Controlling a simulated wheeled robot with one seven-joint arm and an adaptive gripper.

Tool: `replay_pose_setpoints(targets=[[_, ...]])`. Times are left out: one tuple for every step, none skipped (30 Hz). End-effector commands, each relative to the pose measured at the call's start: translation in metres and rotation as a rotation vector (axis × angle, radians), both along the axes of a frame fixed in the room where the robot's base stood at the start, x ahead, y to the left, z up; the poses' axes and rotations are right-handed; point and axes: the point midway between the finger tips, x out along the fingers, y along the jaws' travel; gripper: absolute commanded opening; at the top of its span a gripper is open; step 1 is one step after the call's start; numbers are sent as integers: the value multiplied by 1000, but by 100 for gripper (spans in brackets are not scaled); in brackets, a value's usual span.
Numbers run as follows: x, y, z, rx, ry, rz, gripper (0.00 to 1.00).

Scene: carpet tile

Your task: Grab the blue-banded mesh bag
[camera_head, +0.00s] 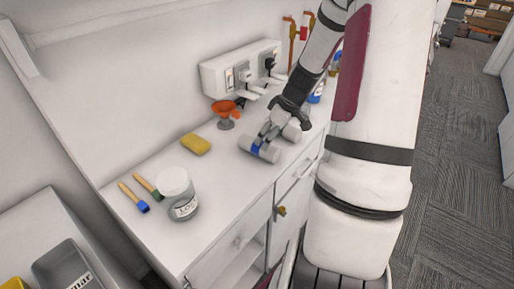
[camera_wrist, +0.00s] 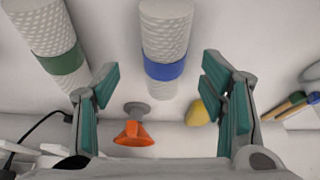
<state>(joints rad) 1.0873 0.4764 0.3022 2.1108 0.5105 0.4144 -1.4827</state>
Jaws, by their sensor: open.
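The blue-banded mesh bag (camera_head: 262,150) is a pale, textured roll lying on the white counter. In the wrist view the bag (camera_wrist: 166,32) lies between the lines of my two fingers, its blue band near the level of the fingertips. In the wrist view my gripper (camera_wrist: 160,75) is open, with a gap on both sides of the bag. I cannot tell how far the fingertips are above it.
A similar green-banded roll (camera_wrist: 62,60) lies close on the left in the wrist view. An orange funnel (camera_head: 225,112), a yellow sponge (camera_head: 195,145), two brushes (camera_head: 140,194) and a labelled jar (camera_head: 176,190) stand or lie on the counter (camera_head: 225,190). A socket box (camera_head: 222,78) is on the wall.

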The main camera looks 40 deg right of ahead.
Motion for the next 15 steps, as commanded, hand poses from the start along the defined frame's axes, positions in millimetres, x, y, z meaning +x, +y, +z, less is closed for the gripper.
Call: replay_pose_setpoints(targets=[[3,1,-6,1,0,0,65],[4,1,-9,1,0,0,65],[5,1,-12,1,0,-1,65],[5,1,-13,1,0,-1,65],[6,1,-14,0,0,-1,65],[6,2,-15,-1,0,-1,65],[7,2,-17,-1,0,-1,65],[8,3,-19,0,0,0,65],[9,4,-23,2,1,1,65],[10,6,-26,3,2,1,65],[11,7,-30,3,2,1,65],[13,9,-36,3,2,2,65],[15,10,-40,3,2,1,65],[16,11,-43,2,3,1,65],[19,11,-49,3,2,-1,65]])
